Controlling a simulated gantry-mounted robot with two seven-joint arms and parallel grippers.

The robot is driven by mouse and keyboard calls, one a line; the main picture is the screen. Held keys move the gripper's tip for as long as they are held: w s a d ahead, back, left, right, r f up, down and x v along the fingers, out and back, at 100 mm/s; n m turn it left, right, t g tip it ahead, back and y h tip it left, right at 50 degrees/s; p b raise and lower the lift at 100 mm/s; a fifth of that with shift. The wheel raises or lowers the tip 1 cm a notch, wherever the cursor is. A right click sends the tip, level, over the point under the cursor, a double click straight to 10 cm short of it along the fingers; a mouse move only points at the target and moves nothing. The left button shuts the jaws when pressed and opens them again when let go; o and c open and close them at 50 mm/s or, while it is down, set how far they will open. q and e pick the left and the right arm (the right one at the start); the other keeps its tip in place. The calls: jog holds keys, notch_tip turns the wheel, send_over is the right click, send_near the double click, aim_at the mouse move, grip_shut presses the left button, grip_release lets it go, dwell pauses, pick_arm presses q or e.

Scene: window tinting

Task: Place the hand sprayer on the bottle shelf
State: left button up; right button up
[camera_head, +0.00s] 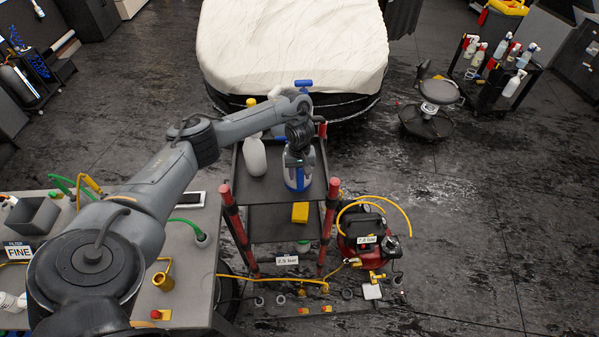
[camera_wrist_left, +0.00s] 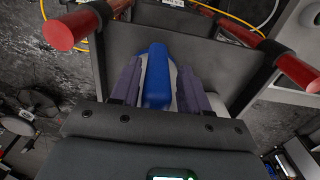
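The hand sprayer (camera_head: 297,178), white and blue, stands upright on the dark top shelf of a cart with red posts. My left gripper (camera_head: 298,150) is over the sprayer, pointing down, and hides its upper part. In the left wrist view, a blue part of the sprayer (camera_wrist_left: 156,78) lies between the two fingers (camera_wrist_left: 157,88). The fingers are apart, and a narrow pale gap shows on the right side of the blue part. A dark rack (camera_head: 488,92) at the upper right carries several spray bottles; I cannot tell if it is the bottle shelf. My right gripper is out of view.
A white bottle with a yellow cap (camera_head: 254,155) stands left of the sprayer. A yellow block (camera_head: 300,212) lies lower on the cart. A red compressor (camera_head: 370,235) with a yellow hose is to the right. A stool (camera_head: 437,95) stands before the rack. A covered car (camera_head: 292,45) is behind.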

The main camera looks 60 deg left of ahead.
pick_arm(q)
jog(key=shift+o, duration=0.9)
jog(key=shift+r, duration=0.15)
